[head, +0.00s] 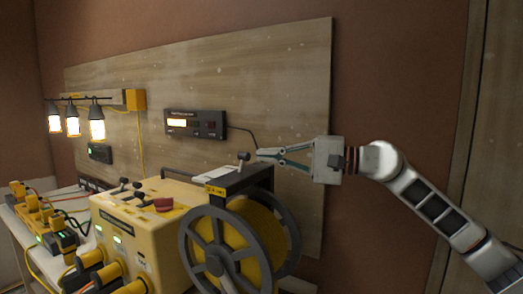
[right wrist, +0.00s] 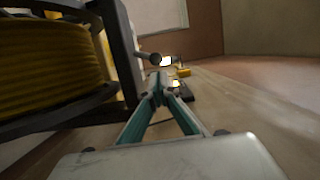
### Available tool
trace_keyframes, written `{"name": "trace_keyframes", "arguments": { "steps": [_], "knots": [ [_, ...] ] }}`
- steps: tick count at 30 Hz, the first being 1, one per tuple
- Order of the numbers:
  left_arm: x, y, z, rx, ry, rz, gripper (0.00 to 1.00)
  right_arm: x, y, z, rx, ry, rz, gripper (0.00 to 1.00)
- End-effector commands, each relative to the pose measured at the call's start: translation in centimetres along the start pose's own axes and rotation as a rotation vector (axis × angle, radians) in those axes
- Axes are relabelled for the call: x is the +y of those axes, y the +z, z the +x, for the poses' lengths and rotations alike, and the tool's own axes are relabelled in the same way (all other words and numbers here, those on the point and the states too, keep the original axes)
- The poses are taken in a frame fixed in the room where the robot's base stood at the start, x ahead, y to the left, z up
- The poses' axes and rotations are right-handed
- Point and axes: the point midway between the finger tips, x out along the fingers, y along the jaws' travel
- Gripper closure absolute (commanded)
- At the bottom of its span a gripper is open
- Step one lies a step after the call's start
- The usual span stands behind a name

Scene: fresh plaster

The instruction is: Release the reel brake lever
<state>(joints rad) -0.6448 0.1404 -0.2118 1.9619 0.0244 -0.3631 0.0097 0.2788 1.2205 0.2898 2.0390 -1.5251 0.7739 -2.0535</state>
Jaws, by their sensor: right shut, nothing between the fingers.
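The cable reel (head: 187,246) has a dark spoked wheel and yellow cable, and stands at the right end of a yellow machine. A short lever with a dark round knob (head: 243,156) rises from the black bracket (head: 240,178) over the reel. I take it for the reel brake lever. In the right wrist view the knob (right wrist: 155,58) shows just beyond my fingertips, at the bracket's side. My right gripper (head: 262,155) comes in from the right, shut and empty, its tips close to the right of the knob. I cannot tell whether they touch. My left gripper is out of view.
The yellow machine (head: 165,236) has several small levers and a red knob on top. A black display box (head: 196,123) hangs on the wooden board behind. Yellow connectors (head: 42,222) and lit lamps (head: 97,126) are at the left. Open space lies right of the reel.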

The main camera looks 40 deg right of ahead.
Motion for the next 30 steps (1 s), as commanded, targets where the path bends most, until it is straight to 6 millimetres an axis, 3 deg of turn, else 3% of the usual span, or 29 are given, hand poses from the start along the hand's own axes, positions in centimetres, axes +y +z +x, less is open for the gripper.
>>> {"name": "trace_keyframes", "arguments": {
  "steps": [9, 30],
  "knots": [
    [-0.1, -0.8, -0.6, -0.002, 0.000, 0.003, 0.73, -0.1, 0.0, 1.8, 0.000, -0.002, 0.001, 1.00],
    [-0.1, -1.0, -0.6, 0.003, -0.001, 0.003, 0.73, -0.2, 0.2, 2.1, 0.000, 0.011, -0.044, 1.00]
  ]
}}
